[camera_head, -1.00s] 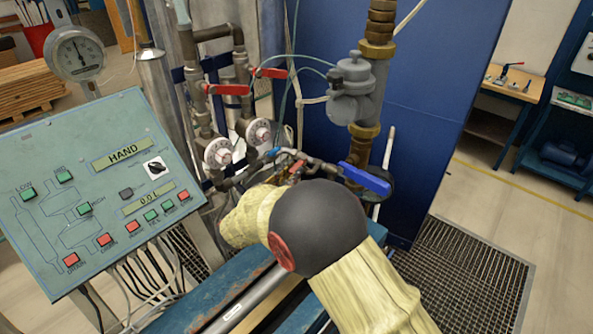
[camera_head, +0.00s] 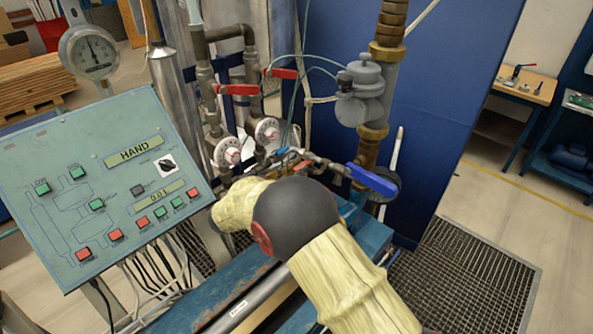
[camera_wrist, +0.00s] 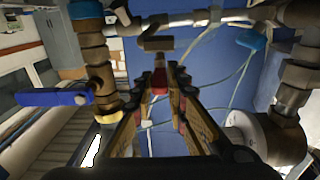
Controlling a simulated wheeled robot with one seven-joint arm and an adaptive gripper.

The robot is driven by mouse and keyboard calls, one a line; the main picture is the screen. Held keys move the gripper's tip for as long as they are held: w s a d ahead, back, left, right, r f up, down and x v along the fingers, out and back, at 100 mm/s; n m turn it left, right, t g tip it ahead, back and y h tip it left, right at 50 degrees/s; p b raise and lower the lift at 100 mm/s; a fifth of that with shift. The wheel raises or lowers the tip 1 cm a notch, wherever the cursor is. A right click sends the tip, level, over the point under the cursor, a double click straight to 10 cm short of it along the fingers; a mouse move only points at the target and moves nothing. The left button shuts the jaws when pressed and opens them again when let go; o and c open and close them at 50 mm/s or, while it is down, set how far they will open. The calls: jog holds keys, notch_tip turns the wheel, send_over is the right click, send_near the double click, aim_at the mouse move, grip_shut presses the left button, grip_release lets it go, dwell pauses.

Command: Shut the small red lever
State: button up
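A small red lever (camera_head: 301,166) sits on the horizontal pipe behind my wrist in the head view, mostly small and partly hidden. In the wrist view a red piece (camera_wrist: 159,84), which looks like this lever, lies between or just beyond my fingertips. My gripper (camera_wrist: 168,77) points at the pipework with its two fingers apart by a narrow gap. I cannot tell whether a finger touches the red piece. In the head view my arm's dark joint and pale sleeve hide the gripper.
A large blue lever (camera_head: 372,180) is close on the right; it also shows in the wrist view (camera_wrist: 55,97). A small blue lever (camera_wrist: 252,40) is on the same pipework. Two larger red levers (camera_head: 237,89) and round dials (camera_head: 228,152) stand behind. The control panel (camera_head: 110,235) is left.

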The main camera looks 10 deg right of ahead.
jog(key=o, duration=0.5)
jog(key=shift+w, duration=0.1)
jog(key=shift+c, duration=0.2)
jog(key=v, duration=1.2)
